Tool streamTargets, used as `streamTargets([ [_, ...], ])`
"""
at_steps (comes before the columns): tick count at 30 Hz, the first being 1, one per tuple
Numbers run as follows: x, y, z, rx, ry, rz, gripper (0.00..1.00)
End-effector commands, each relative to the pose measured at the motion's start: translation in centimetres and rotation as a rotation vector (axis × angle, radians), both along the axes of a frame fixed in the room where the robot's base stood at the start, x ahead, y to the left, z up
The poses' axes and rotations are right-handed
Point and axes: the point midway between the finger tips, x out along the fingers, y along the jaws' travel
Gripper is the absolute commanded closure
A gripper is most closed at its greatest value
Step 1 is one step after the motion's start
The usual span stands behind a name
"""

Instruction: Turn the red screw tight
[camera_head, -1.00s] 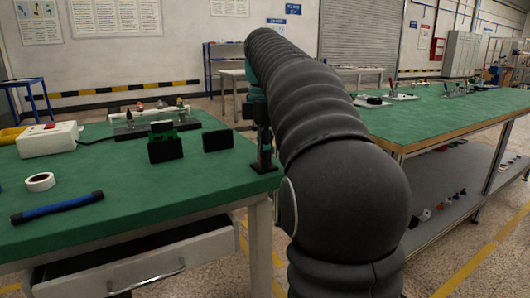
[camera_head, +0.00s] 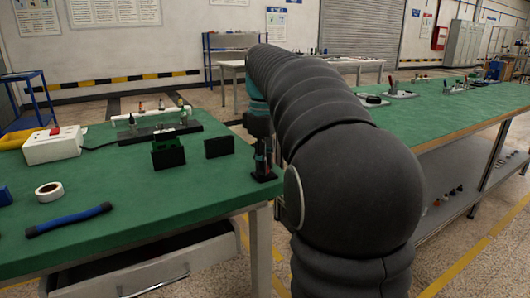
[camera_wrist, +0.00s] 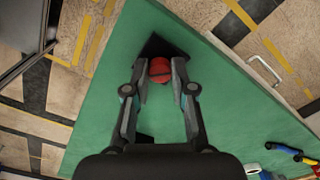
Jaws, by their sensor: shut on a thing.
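The red screw (camera_wrist: 160,70) shows its round, slotted head between the fingertips in the wrist view. My gripper (camera_wrist: 161,73) is shut on it, with one finger on each side. The screw sits over a black stand (camera_wrist: 163,46) at the corner of the green bench. In the head view my gripper (camera_head: 262,143) points down onto the black stand (camera_head: 265,175) near the bench's right edge. The screw's shaft is hidden, and I cannot tell how deep it sits.
Two black blocks, one with a green part (camera_head: 168,152) and one plain (camera_head: 219,147), stand left of the gripper. A tape roll (camera_head: 49,189), a blue-handled tool (camera_head: 69,219) and a white box (camera_head: 52,145) lie further left. A second green bench (camera_head: 445,118) stands to the right.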

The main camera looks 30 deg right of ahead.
Motion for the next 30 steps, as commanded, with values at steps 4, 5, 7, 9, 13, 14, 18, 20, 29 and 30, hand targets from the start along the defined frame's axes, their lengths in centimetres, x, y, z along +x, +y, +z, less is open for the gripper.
streamTargets([
  [4, -0.05, 0.02, 0.22, 0.0, 0.003, -0.14, 1.0],
  [5, -0.05, 0.02, 0.21, 0.0, 0.003, -0.168, 1.0],
  [7, -0.06, 0.03, 0.15, 0.0, 0.003, -0.235, 1.0],
  [9, -0.05, 0.02, 0.07, 0.0, 0.003, -0.301, 1.0],
  [13, -0.03, 0.03, -0.03, 0.0, 0.002, -0.424, 1.0],
  [14, -0.03, 0.03, -0.04, 0.0, 0.002, -0.453, 1.0],
  [18, -0.02, 0.03, -0.08, 0.0, 0.001, -0.585, 1.0],
  [20, -0.02, 0.03, -0.09, 0.0, 0.001, -0.643, 1.0],
  [29, -0.02, 0.05, -0.09, 0.0, 0.002, -0.927, 1.0],
  [30, -0.02, 0.05, -0.09, 0.0, 0.002, -0.965, 1.0],
])
